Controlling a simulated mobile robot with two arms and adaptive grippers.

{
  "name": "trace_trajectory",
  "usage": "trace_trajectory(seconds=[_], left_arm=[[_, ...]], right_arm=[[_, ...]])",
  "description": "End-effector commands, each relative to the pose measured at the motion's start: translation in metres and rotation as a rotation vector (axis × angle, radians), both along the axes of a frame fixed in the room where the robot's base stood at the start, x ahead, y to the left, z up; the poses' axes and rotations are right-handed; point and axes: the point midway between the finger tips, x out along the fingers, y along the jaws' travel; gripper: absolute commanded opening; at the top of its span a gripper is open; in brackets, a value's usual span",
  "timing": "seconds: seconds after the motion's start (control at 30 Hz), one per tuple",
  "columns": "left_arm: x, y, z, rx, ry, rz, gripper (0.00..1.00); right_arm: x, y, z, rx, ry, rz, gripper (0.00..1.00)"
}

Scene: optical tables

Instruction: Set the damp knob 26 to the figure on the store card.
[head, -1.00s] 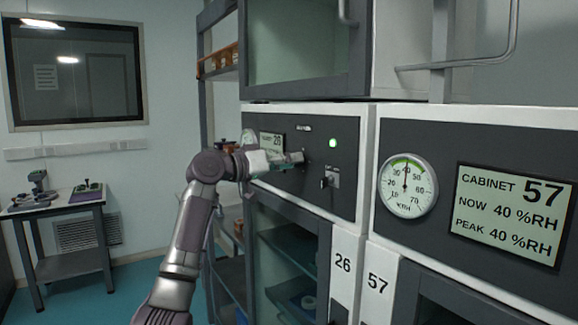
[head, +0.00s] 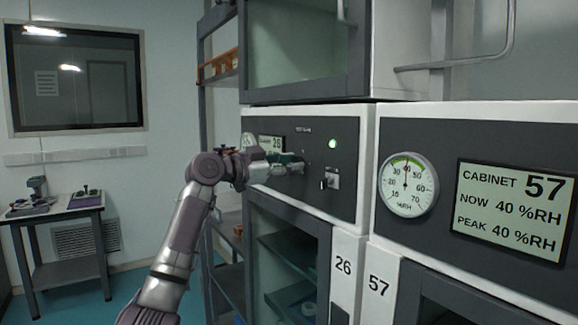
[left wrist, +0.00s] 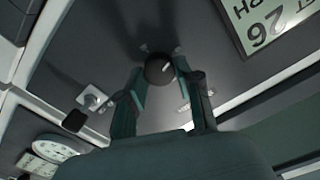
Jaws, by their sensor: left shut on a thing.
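The damp knob (left wrist: 160,69) is a dark round knob with a pale pointer line on the grey front panel of cabinet 26 (head: 345,190). In the left wrist view it sits between my left gripper's fingertips (left wrist: 165,77), which are shut on it. In the head view my left gripper (head: 298,165) reaches the panel and hides the knob. The display of cabinet 26 (head: 270,143) is partly covered by my arm; it also shows upside down in the left wrist view (left wrist: 268,22). No readable store card shows. My right gripper is out of view.
A green lamp (head: 332,144) glows above a small switch (head: 331,181) right of the gripper. Cabinet 57 has a round gauge (head: 408,185) and a display (head: 513,210) reading 40 %RH. An open shelf rack (head: 222,80) stands left of cabinet 26.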

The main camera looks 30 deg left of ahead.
Motion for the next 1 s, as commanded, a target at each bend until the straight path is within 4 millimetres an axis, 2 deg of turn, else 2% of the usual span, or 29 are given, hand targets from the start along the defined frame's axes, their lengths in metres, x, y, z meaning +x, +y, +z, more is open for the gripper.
trace_trajectory(seconds=[0.4,0.9,0.93,1.0], left_arm=[[-0.0001,-0.0003,-0.0003,0.154,-0.064,0.0,0.0],[-0.0001,-0.0003,-0.0002,0.172,-0.071,0.0,0.0],[-0.0002,-0.0003,-0.0002,0.172,-0.071,0.0,0.36],[-0.0002,-0.0003,-0.0002,0.171,-0.071,0.0,0.48]], right_arm=[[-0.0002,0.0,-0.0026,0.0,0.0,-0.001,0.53],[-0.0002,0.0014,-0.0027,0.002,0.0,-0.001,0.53],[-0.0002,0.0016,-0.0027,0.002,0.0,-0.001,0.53],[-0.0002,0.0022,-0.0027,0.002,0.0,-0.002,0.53]])
